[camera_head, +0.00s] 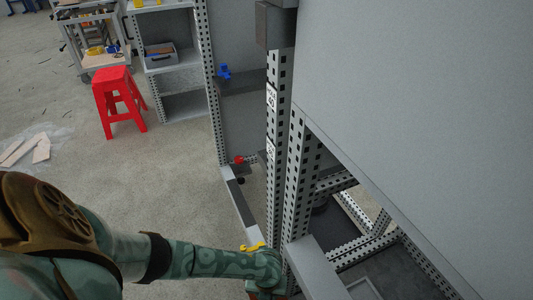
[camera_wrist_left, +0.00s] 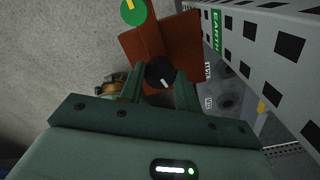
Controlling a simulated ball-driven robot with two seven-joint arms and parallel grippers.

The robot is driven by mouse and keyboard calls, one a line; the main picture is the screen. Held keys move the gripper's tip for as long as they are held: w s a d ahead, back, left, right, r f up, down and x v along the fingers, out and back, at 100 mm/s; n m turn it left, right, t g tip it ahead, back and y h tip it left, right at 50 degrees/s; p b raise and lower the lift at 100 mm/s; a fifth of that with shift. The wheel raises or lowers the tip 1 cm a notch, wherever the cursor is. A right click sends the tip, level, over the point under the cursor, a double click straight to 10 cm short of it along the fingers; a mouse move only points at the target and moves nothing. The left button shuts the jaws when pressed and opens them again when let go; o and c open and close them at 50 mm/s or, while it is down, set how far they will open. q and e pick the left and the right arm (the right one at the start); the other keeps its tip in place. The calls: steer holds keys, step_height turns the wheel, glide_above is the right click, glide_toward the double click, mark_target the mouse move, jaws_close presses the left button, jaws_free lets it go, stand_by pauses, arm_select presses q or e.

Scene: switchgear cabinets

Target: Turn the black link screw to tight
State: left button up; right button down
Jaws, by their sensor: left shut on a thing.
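In the left wrist view, the black link screw (camera_wrist_left: 157,72) is a round black knob with a short white mark slanting across its face. It sits in front of a copper-brown link plate (camera_wrist_left: 182,45). My left gripper (camera_wrist_left: 159,82) has one finger on each side of the knob and is shut on it. In the head view, my left arm reaches in from the lower left to the cabinet frame, and the gripper (camera_head: 263,284) is mostly cut off at the bottom edge. The screw cannot be made out there. My right gripper is not in view.
A green knob with a yellow mark (camera_wrist_left: 132,12) sits beyond the black screw. A perforated post (camera_wrist_left: 265,45) with a green EARTH label (camera_wrist_left: 216,18) stands close on the right. In the head view are a large grey panel (camera_head: 420,90) and a red stool (camera_head: 120,100) on open floor.

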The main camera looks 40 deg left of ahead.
arm_select(q)
steer(key=shift+m, duration=1.1)
steer(key=o, duration=1)
steer(key=shift+r, duration=0.1)
step_height(320, 180, up, 7)
steer(key=p, duration=0.4)
steer(key=shift+r+p, duration=0.15)
steer(key=shift+p, duration=0.2)
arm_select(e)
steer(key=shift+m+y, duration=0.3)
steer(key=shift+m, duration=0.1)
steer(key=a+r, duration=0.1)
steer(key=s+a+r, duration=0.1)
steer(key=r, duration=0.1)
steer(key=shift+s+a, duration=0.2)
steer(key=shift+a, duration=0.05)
